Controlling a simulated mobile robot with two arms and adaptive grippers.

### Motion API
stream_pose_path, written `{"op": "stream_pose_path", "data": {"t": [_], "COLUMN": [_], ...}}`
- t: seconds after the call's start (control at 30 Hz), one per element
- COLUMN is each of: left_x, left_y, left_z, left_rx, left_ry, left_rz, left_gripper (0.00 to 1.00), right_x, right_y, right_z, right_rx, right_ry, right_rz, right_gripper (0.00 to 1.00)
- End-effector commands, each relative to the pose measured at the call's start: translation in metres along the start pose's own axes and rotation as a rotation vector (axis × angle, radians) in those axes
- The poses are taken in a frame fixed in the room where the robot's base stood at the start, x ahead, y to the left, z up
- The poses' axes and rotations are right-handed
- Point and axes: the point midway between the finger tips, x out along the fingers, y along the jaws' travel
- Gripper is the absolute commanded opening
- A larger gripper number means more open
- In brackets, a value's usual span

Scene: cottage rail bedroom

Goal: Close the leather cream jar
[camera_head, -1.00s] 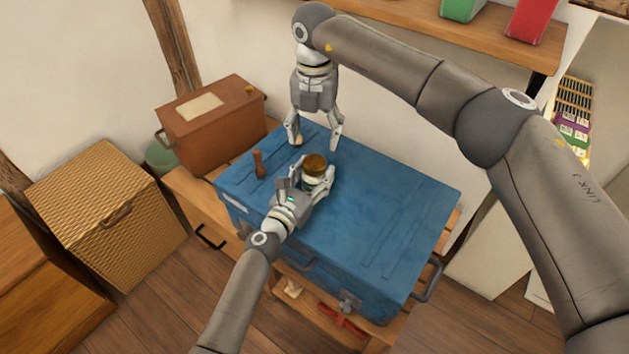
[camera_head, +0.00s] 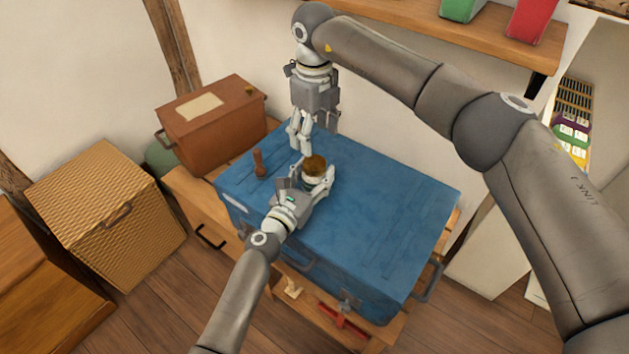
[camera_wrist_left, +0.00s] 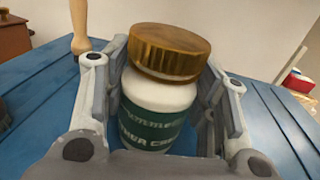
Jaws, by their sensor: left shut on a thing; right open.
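The leather cream jar (camera_wrist_left: 155,118) is white with a green label. It stands on the blue trunk between the fingers of my left gripper (camera_head: 305,184), which is shut on it. A brown-gold lid (camera_head: 315,163) sits on top of the jar; in the left wrist view the lid (camera_wrist_left: 170,50) looks slightly tilted, with a pale band below it. I cannot tell whether it is screwed tight. My right gripper (camera_head: 300,146) points down just behind and left of the lid, open and apart from it.
The blue trunk (camera_head: 400,205) has free room to the right. A wooden-handled tool (camera_head: 259,163) stands left of the jar, also in the left wrist view (camera_wrist_left: 79,25). A brown box (camera_head: 212,125) stands behind left. A wooden shelf (camera_head: 450,28) hangs above.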

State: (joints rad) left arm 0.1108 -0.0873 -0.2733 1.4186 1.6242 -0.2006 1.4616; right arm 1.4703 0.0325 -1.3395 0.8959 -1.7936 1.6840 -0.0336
Motion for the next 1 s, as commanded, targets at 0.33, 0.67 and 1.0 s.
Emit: {"op": "stream_pose_path", "data": {"t": [0.33, 0.67, 1.0], "left_x": [-0.0001, -0.0001, -0.0001], "left_y": [0.0003, 0.0003, 0.0003], "left_z": [-0.0003, -0.0004, -0.0004], "left_rx": [0.0, 0.0, 0.0], "left_ry": [0.001, 0.001, 0.001], "left_rz": [0.001, 0.001, 0.001], "left_gripper": [0.0, 0.0, 0.0], "right_x": [0.0, -0.0002, -0.0001], "right_y": [0.0003, 0.0003, 0.0], "right_z": [0.0001, 0.0, -0.0001], "right_rx": [-0.562, -1.052, -1.248], "right_ry": [-0.001, -0.001, 0.0], "right_rz": [0.001, 0.001, 0.001], "right_gripper": [0.66, 0.66, 0.66]}}
